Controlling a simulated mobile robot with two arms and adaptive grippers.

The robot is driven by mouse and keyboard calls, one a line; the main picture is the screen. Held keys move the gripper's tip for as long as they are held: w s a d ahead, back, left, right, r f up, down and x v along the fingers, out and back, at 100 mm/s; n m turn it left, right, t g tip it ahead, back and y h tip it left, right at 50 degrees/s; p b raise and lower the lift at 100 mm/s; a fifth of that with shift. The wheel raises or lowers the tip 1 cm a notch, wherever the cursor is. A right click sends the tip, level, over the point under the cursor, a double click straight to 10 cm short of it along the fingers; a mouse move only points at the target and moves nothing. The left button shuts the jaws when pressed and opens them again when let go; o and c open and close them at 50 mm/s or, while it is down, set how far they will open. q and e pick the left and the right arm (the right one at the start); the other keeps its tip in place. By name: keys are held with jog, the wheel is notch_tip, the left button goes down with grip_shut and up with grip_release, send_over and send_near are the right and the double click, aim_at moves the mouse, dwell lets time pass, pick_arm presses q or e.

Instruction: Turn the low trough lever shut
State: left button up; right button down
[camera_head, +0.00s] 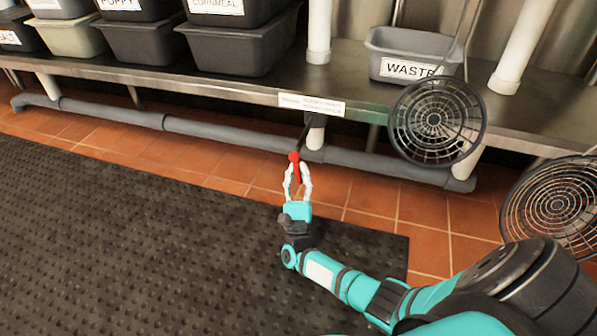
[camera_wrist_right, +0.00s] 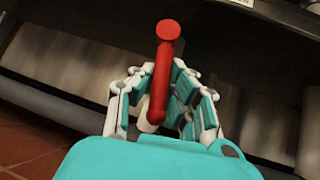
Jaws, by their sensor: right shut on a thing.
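The low trough lever (camera_head: 296,162) has a red handle with a round red knob, below the front edge of the steel counter. In the right wrist view the red lever (camera_wrist_right: 160,75) stands between the fingers, its knob beyond their tips. My right gripper (camera_head: 298,180) has its pale fingers around the lower part of the red handle and is shut on it. It also shows in the right wrist view (camera_wrist_right: 157,92). A dark rod rises from the knob towards the white leg behind. My left gripper is not in view.
A grey pipe (camera_head: 220,135) runs low along the counter (camera_head: 375,104). Two black wire skimmers (camera_head: 436,122) are at the right. A grey WASTE bin (camera_head: 413,47) and several dark tubs stand on the counter. A black mat (camera_head: 130,230) covers much of the tiled floor.

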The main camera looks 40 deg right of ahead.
aim_at(294, 154)
jog(key=shift+w+a+f+n, duration=0.15)
jog(key=shift+a+n, duration=0.15)
jog(key=shift+a, duration=0.1)
jog(key=c, duration=1.3)
grip_release()
jog(key=shift+w+a, duration=0.1)
jog(key=shift+o, duration=0.2)
jog(key=shift+d, duration=0.25)
notch_tip(294, 154, up, 10)
jog(key=shift+a+r, duration=0.1)
